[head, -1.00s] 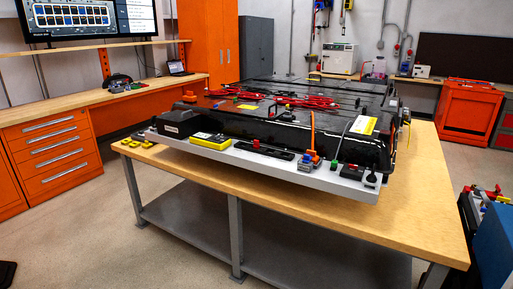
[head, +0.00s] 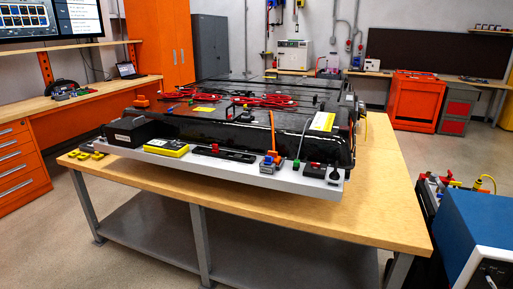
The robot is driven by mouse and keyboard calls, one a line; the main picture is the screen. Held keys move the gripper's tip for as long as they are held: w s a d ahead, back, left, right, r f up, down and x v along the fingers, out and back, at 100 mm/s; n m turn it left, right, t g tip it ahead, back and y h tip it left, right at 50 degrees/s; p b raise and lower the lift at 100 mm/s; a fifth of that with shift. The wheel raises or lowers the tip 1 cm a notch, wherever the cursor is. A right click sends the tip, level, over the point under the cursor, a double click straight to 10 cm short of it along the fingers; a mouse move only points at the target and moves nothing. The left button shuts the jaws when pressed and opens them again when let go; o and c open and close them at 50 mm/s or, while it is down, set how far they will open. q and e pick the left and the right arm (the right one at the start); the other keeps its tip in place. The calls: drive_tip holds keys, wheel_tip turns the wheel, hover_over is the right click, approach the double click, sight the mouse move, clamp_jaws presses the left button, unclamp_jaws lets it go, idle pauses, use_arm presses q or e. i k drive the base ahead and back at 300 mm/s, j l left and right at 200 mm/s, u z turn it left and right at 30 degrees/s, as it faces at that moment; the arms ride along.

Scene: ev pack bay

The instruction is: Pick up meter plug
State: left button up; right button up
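I cannot tell for sure which item is the meter plug. A yellow meter-like device (head: 167,147) lies on the front ledge of the battery pack (head: 240,128). A small black plug-like piece (head: 334,174) stands at the ledge's right end, beside a black block with a red part (head: 314,170). A blue and orange connector (head: 270,162) sits left of them. Red cables (head: 265,100) lie on top of the pack. Neither of my grippers is in view.
The pack stands on a wooden-topped table (head: 385,205) with bare top at its right side. A blue box (head: 490,235) and a cart with small coloured items (head: 437,187) stand at the lower right. Floor shows between table and cart. An orange cabinet (head: 412,100) stands behind.

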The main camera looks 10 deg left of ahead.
sight(215, 150)
drive_tip(key=i+j+z, duration=0.35)
drive_tip(key=j, duration=0.2)
drive_tip(key=i+j+z, duration=0.15)
drive_tip(key=i+j, duration=0.1)
drive_tip(key=j, duration=0.25)
drive_tip(key=i+j+z, duration=0.1)
drive_tip(key=j, duration=0.2)
drive_tip(key=i+j+z, duration=0.1)
drive_tip(key=j, duration=0.25)
